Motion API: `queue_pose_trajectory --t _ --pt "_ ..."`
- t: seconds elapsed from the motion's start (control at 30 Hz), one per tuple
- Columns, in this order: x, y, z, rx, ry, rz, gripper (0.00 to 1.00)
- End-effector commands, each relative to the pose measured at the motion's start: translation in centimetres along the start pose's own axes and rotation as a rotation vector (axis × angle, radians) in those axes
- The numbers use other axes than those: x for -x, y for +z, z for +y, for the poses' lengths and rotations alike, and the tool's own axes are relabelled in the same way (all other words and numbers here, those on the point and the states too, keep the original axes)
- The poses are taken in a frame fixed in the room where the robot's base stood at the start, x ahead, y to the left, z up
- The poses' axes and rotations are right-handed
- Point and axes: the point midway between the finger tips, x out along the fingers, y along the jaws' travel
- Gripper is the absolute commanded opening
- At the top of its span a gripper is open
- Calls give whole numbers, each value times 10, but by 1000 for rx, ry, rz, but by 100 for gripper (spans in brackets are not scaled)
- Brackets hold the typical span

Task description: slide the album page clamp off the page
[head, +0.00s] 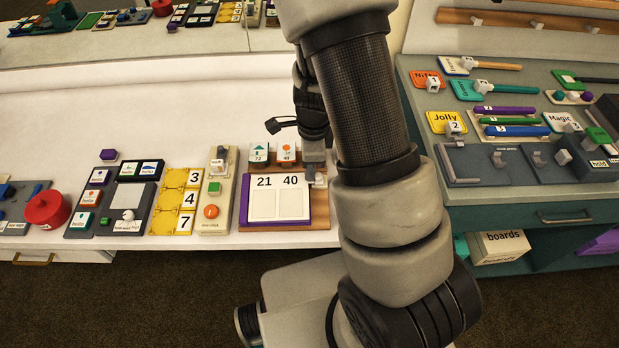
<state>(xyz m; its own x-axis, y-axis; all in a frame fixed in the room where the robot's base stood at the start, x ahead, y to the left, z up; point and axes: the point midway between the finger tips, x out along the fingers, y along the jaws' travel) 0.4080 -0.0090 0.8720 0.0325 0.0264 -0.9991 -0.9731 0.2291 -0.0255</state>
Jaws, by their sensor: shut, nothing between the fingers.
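The album page (260,205) is a white sheet with the numbers 21 and 40 above two pale panels. It lies on a purple-edged backing on a wooden board (290,228) at the front of the white table. A small grey piece (320,180) at the page's upper right corner looks like the clamp; my arm partly hides it. My gripper (314,160) points down at that corner, shut and empty, close to the grey piece. I cannot tell whether they touch.
Two small tiles, green (259,153) and orange (287,152), stand behind the page. A beige switch panel (217,190) and a yellow number panel (176,200) stand to its left. A teal cabinet (480,215) with props is at right.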

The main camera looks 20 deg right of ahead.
Motion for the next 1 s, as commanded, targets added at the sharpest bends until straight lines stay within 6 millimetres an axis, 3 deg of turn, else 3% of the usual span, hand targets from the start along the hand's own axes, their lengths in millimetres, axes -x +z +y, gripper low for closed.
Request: queue_pose_trajectory --t 0.03,0.43,1.0 --pt "-18 -34 10 -35 20 50 0" --pt "-14 -34 10 -35 20 50 0" --pt "26 -30 9 -35 19 48 0"
